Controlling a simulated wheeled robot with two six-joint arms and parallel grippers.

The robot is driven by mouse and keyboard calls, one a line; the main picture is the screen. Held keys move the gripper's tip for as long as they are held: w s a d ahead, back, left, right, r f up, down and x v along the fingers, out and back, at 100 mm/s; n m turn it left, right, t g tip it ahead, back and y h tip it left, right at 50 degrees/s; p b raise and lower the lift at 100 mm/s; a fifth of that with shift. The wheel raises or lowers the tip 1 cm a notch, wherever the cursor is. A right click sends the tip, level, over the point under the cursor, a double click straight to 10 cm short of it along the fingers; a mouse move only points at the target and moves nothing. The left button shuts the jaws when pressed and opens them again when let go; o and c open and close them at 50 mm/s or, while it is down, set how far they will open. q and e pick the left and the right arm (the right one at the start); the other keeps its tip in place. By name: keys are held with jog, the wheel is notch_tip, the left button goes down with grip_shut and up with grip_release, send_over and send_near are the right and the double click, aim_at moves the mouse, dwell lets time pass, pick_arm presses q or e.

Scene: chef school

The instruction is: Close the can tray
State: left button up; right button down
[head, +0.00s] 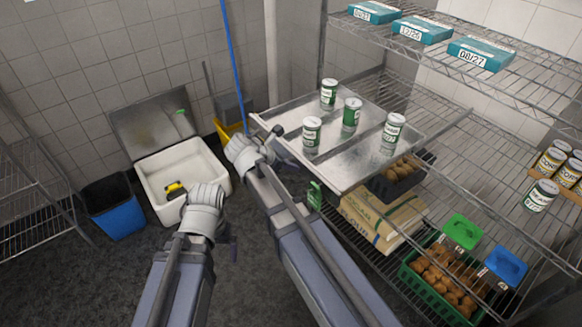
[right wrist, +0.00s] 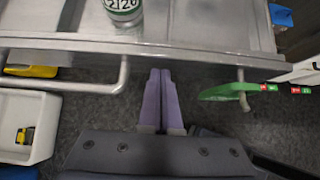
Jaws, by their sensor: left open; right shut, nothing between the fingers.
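The can tray (head: 340,171) is a metal tray pulled out from the wire shelf, tilted in the head view by the viewing angle. Several green-and-white cans (head: 312,133) stand upright on it. My right gripper (head: 268,152) is at the tray's front left edge; in the right wrist view its purple fingers (right wrist: 161,75) are shut and empty, just in front of the tray's front wall (right wrist: 190,55). A grey handle bar (right wrist: 122,76) is left of the fingers. My left gripper (head: 204,200) is open and empty, lower left, away from the tray; its fingers are mostly hidden.
A white open bin (head: 158,168) and a blue bin (head: 113,207) stand on the floor at left. Wire shelving (head: 470,160) fills the right, with teal boxes (head: 422,29) above and a green basket (head: 443,285) below. A green item (right wrist: 226,91) hangs near the tray's front.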

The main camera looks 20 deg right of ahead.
jog(key=shift+d, duration=0.15)
send_near(370, 124)
jog(key=d+f, duration=0.1)
jog(key=s+d+f, duration=0.1)
jog(key=f, duration=0.2)
jog(key=shift+s+d+f, duration=0.15)
jog(key=shift+d+f, duration=0.15)
jog(key=shift+d, duration=0.65)
jog(key=shift+w+d+r, duration=0.1)
jog(key=shift+w, duration=0.15)
jog(key=shift+d, duration=0.1)
